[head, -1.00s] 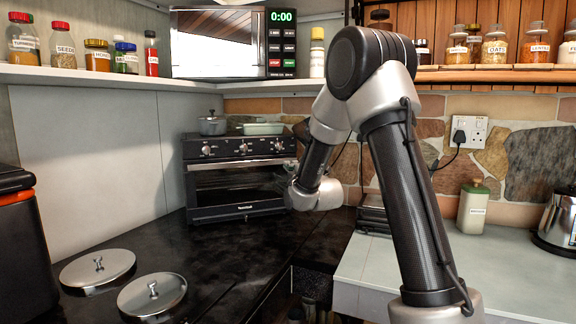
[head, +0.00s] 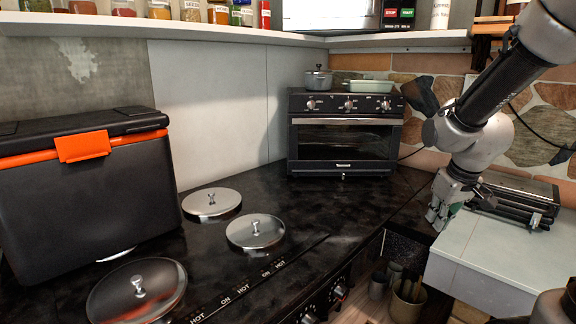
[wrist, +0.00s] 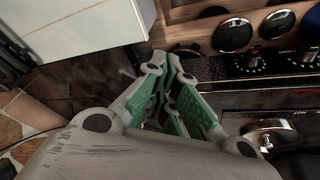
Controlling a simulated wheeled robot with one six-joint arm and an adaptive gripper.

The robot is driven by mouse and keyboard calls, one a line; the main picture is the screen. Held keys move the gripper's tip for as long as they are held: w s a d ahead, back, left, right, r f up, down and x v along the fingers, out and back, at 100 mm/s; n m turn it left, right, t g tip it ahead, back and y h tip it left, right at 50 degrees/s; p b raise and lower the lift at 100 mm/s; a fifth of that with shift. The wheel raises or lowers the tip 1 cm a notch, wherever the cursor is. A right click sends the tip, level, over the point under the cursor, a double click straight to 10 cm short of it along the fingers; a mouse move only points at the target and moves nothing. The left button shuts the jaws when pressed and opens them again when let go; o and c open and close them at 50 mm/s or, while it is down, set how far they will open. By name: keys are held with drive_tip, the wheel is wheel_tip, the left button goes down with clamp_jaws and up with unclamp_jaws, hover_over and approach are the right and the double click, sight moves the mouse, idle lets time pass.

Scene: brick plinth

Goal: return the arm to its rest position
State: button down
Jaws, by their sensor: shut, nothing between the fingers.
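My gripper (head: 438,212) hangs at the right of the head view, fingers pointing down, above the edge where the black counter meets the pale worktop. The wrist view shows my gripper (wrist: 172,85) with its green-padded fingers closed together and nothing between them. My arm comes in from the upper right corner of the head view. Nothing is in contact with the fingers as far as I can see.
A black toaster oven (head: 345,138) stands at the back with a pot (head: 318,82) on top. Lidded hobs (head: 256,232) and a black-orange cool box (head: 85,195) are to the left. A dark metal appliance (head: 520,203) sits on the pale worktop (head: 490,255), close right of my gripper.

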drive_tip(key=s+r+m, duration=0.1)
drive_tip(key=s+r, duration=0.4)
drive_tip(key=s, duration=0.4)
drive_tip(key=s+r+m, duration=0.1)
drive_tip(key=s+r, duration=0.4)
drive_tip(key=s, duration=0.4)
drive_tip(key=shift+m+t, duration=0.3)
drive_tip(key=shift+m, duration=0.1)
